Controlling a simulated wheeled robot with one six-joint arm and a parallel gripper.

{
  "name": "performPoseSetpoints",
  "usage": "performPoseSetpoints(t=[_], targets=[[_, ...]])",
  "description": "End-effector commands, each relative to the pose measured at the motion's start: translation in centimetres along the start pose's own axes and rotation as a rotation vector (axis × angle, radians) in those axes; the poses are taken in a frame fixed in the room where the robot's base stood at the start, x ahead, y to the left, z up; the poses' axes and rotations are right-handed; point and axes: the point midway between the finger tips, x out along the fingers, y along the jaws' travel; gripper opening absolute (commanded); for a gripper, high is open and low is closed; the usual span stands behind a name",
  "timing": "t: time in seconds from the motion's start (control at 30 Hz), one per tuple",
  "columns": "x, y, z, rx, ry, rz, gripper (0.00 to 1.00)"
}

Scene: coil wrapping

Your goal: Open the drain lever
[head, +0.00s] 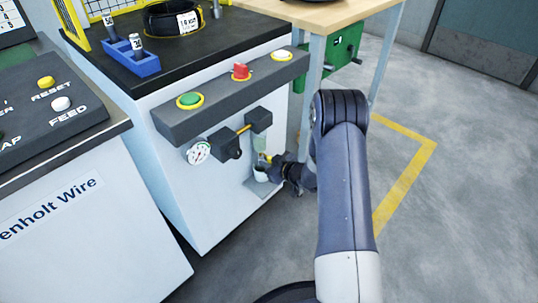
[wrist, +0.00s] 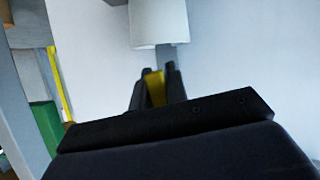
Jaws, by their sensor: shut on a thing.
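The yellow drain lever (wrist: 156,88) stands between the two dark fingers of my gripper (wrist: 157,84) in the wrist view, and the fingers are shut on it. A whitish cylindrical bowl (wrist: 158,24) is just beyond the fingertips. In the head view my gripper (head: 273,163) is low at the front of the white machine, beside the small bowl (head: 261,174). A bit of the yellow lever (head: 266,157) shows there above the bowl. The rest of the lever is hidden by the fingers.
Above the gripper are a pressure gauge (head: 199,152), a dark valve fitting (head: 228,144) and a protruding button panel (head: 232,94). A wooden table (head: 318,12) with a metal leg (head: 309,105) stands close behind the gripper. The floor at right is clear.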

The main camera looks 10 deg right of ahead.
Motion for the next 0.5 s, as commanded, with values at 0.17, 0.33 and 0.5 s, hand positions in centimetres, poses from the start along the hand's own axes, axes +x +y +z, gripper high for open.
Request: performPoseSetpoints(t=[0.17, 0.33, 0.5], targets=[[-0.13, -0.34, -0.09, 0.09, -0.003, -0.038, 0.0], [-0.1, -0.54, -0.06, 0.141, -0.001, -0.059, 0.0], [-0.07, -0.65, 0.03, 0.166, -0.001, -0.068, 0.0]])
